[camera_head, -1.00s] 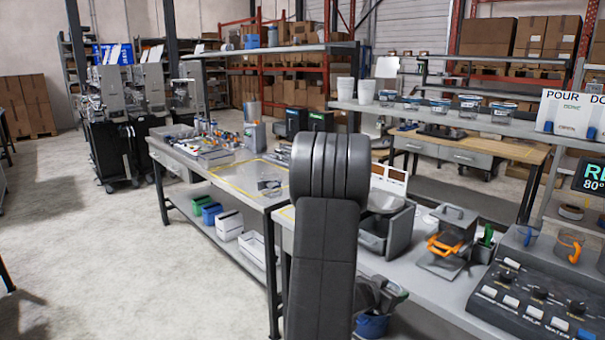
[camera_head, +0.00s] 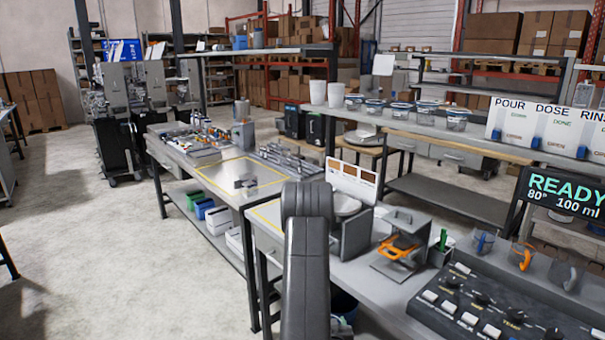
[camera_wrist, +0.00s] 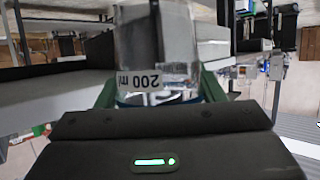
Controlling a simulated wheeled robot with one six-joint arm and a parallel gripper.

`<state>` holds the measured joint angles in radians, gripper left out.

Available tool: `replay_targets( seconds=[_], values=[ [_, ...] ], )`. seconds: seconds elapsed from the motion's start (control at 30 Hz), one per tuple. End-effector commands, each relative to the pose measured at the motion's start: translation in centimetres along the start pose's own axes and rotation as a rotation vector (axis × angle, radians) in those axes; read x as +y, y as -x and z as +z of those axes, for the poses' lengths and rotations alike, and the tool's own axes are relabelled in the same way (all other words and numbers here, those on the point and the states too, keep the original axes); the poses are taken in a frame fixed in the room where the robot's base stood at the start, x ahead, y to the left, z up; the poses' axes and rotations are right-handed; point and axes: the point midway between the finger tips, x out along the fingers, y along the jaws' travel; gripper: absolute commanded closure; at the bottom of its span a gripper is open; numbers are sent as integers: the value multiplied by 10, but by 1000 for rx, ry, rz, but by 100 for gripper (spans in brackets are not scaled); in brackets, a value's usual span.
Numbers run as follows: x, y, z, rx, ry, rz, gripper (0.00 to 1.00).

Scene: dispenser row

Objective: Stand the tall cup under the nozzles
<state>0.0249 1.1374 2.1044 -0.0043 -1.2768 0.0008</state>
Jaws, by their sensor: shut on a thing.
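My gripper (camera_wrist: 160,88) shows in the wrist view, its green fingers on both sides of a clear cup. It is shut on this cup (camera_wrist: 140,45), which carries a "200 ml" mark that reads upside down in the picture. The cup looks like the tall cup, though its full height is cut off by the top edge. In the head view my arm fills the lower middle, and neither gripper nor held cup can be made out. A display (camera_head: 565,195) at the right reads "READY 80° 100 ml". I cannot make out the nozzles.
A black control panel (camera_head: 500,310) with knobs and switches lies at lower right. Lidded tubs (camera_head: 375,108) line the shelf.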

Motion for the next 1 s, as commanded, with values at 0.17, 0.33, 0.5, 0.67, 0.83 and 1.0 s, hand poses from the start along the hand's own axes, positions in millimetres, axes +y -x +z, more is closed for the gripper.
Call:
replay_targets(
  seconds=[0.17, 0.33, 0.5, 0.67, 0.83, 1.0],
  values=[
    [-16, 1, 3, 1, 11, -24, 63],
    [-43, 0, 3, 1, 13, -26, 63],
    [-66, 1, 4, 1, 13, -23, 63],
    [-76, 2, 4, 1, 11, -21, 63],
    [-76, 2, 4, 1, 10, -19, 63],
    [-76, 2, 4, 1, 10, -19, 63]
  ],
)
